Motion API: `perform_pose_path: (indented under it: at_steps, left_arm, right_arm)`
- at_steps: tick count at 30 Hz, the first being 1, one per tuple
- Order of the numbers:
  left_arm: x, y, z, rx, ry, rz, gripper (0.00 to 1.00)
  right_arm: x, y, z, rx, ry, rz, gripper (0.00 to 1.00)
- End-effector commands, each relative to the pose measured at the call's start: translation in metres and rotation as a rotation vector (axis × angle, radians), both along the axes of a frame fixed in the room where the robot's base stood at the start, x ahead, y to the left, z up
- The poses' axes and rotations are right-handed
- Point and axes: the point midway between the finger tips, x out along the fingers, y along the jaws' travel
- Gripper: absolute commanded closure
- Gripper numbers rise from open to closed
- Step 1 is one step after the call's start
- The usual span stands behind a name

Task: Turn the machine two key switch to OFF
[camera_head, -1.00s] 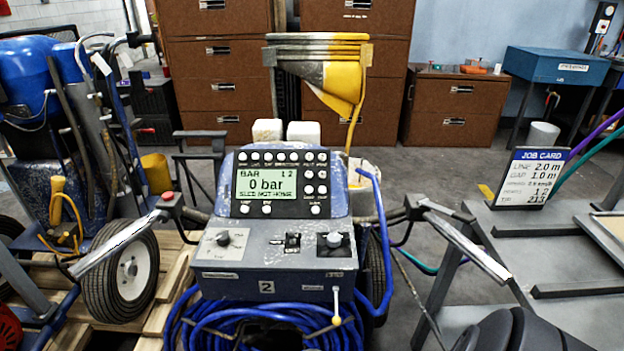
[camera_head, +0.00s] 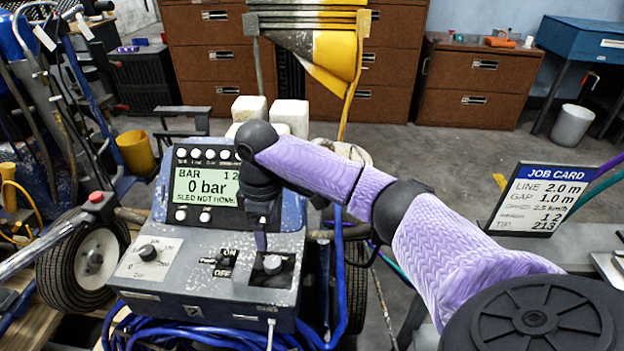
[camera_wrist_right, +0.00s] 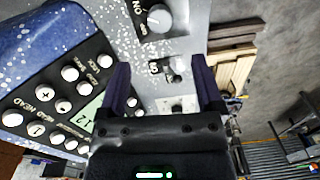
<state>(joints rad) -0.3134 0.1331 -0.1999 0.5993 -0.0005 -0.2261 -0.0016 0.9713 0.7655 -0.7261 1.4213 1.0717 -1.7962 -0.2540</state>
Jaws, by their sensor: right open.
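The line striper marked 2 (camera_head: 193,310) stands at lower centre left in the head view. The black ON/OFF key switch (camera_head: 225,260) sits mid-panel, ON printed above it and OFF below; its exact setting is too small to tell. My right gripper (camera_head: 262,245), with purple fingers, points down over the panel's right part, close to the grey knob (camera_head: 273,263). In the right wrist view the right gripper (camera_wrist_right: 162,82) is open and empty, with small panel controls (camera_wrist_right: 175,67) beyond its fingers; contact is not clear. My left gripper is out of view.
The display (camera_head: 207,185) reads 0 bar and "SLED NOT HOME". A left rotary knob (camera_head: 147,252) flanks the switch. A red-tipped handlebar (camera_head: 96,197) extends left. Blue hose (camera_head: 140,335) coils below. A job card (camera_head: 545,198) stands at right.

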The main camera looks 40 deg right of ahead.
Motion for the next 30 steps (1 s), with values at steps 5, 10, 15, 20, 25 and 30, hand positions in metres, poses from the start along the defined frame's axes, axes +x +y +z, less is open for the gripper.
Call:
perform_pose_path:
  at_steps: [5, 10, 15, 20, 25, 30]
  left_arm:
    - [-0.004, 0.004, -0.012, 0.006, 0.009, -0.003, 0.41]
    - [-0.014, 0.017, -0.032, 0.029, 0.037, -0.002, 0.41]
    - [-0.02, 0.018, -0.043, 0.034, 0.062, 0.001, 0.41]
    - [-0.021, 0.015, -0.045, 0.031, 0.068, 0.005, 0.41]
    - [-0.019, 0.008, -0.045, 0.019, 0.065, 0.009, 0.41]
    - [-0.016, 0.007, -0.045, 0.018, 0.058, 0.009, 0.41]
  right_arm:
    - [-0.002, 0.001, -0.021, -0.002, 0.008, 0.008, 0.16]
    - [-0.002, 0.002, -0.066, -0.003, 0.009, 0.006, 0.16]
    - [-0.003, 0.003, -0.093, -0.002, 0.006, 0.007, 0.16]
    - [-0.003, 0.003, -0.098, -0.002, 0.003, 0.006, 0.16]
    - [-0.003, 0.003, -0.097, -0.003, 0.002, 0.006, 0.16]
    - [-0.003, 0.003, -0.097, -0.003, 0.002, 0.006, 0.49]
